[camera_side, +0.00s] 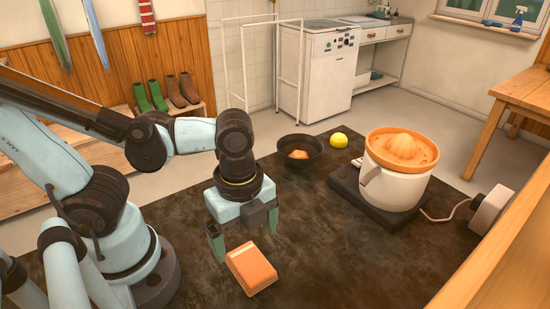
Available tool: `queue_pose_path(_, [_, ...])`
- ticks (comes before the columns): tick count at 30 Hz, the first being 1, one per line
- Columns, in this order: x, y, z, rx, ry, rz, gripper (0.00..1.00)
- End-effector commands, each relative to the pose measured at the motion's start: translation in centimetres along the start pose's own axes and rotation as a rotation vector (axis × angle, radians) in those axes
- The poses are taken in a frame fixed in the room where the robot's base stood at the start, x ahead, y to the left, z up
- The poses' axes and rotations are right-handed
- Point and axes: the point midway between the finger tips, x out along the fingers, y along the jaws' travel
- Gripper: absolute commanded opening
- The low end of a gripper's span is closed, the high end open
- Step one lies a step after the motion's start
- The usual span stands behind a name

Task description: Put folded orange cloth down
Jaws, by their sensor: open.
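The folded orange cloth (251,268) lies on the dark work surface in the lower middle of the side view. It is a flat, rounded, block-like bundle with its long side running toward the lower right. My gripper (245,240) points down just above and behind the cloth. Its two green-tipped fingers are spread apart, one at the upper left of the cloth and one beyond its upper right. Nothing shows between the fingers. Whether a fingertip touches the cloth cannot be told from this angle.
A dark bowl (313,152) holding an orange piece stands behind, with a yellow lemon (339,139) near it. A white and orange citrus juicer (395,185) stands on a dark base at the right, its cord running to a socket box (490,210). The surface right of the cloth is clear.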

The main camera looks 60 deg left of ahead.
Motion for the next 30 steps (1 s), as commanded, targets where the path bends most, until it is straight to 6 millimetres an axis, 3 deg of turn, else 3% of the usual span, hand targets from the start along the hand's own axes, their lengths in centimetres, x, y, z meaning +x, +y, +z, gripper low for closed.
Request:
queue_pose_path(12, [-4.2, 0.0, 0.0, 0.000, 0.000, 0.000, 0.94])
queue_pose_path(20, [-5.1, -0.4, 0.3, -0.060, 0.010, -0.020, 0.94])
queue_pose_path(23, [-4.9, -1.9, 1.0, -0.245, 0.046, -0.083, 0.94])
queue_pose_path(30, [-5.0, -7.2, 5.1, -0.979, 0.249, -0.322, 0.94])
